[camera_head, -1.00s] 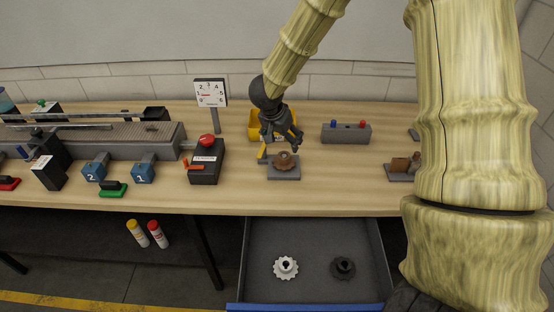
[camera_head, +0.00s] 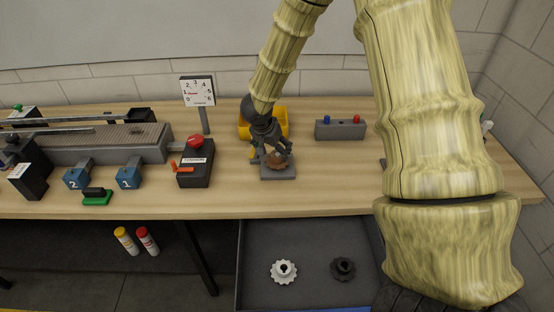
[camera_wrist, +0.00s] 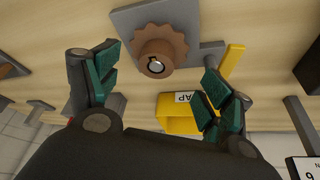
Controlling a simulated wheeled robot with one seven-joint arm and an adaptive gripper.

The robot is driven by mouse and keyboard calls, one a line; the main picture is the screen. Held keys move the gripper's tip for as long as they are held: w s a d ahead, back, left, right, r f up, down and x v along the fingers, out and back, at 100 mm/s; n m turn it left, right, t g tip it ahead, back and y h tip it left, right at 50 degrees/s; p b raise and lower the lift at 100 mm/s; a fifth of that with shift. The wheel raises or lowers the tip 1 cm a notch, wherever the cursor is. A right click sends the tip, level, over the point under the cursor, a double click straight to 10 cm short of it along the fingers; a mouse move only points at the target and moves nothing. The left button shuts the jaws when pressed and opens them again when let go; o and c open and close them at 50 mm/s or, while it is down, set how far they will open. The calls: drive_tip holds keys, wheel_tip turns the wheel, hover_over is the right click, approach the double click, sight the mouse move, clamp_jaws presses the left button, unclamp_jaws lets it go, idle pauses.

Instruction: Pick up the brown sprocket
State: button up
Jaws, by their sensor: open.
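The brown sprocket (camera_head: 277,159) sits on a small grey plate (camera_head: 279,173) on the table.
A yellow bin (camera_head: 283,120) stands behind my gripper. A grey box with blue and red buttons (camera_head: 340,129) is to the right, and a black box with a red button (camera_head: 195,163) to the left. An open drawer (camera_head: 309,237) below holds a white sprocket (camera_head: 284,271) and a dark sprocket (camera_head: 342,268).

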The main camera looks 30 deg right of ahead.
sight(277, 155)
drive_tip(key=shift+d+f, duration=0.1)
drive_tip(key=shift+f, duration=0.25)
drive_tip(key=shift+p+x, duration=0.6)
drive_tip(key=shift+x, duration=1.65)
drive_tip(key=shift+d, duration=0.15)
drive_tip(key=c, duration=0.9)
